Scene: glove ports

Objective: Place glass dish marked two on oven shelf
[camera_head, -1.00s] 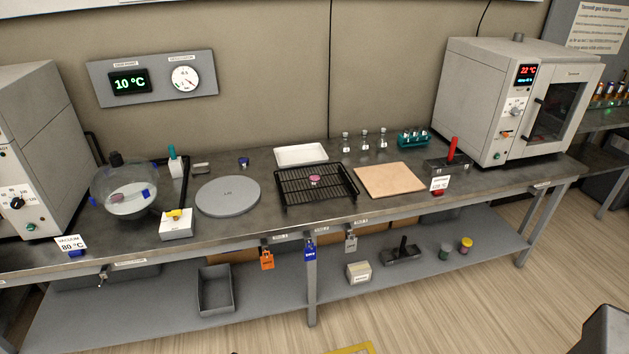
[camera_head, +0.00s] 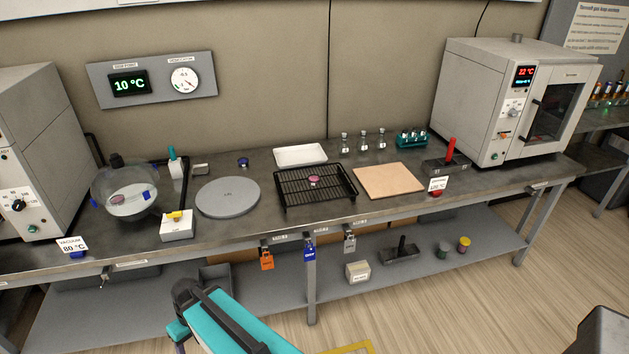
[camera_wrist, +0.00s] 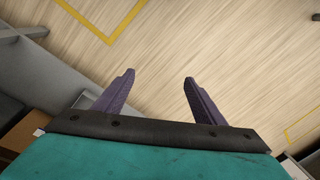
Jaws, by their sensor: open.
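A small dish with pink contents (camera_head: 313,181) sits on a black wire rack (camera_head: 290,201) mid-bench. Another small dish (camera_head: 117,198) shows inside the clear rounded vessel (camera_head: 97,186) at left. I cannot read a number on either. The right oven (camera_head: 478,100) has a windowed door (camera_head: 555,108), which looks shut; its shelf is hard to make out. My gripper (camera_wrist: 159,77) is open and empty in the wrist view, its purple fingers apart above the floor. In the head view my teal arm is low in front of the bench, far from both dishes.
A grey round plate (camera_head: 228,197), white tray (camera_head: 300,155), tan board (camera_head: 389,181) and several small bottles share the bench. A second cabinet (camera_head: 35,140) stands at left. Tags hang from the bench's front edge. The lower shelf holds a pale box (camera_head: 358,272).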

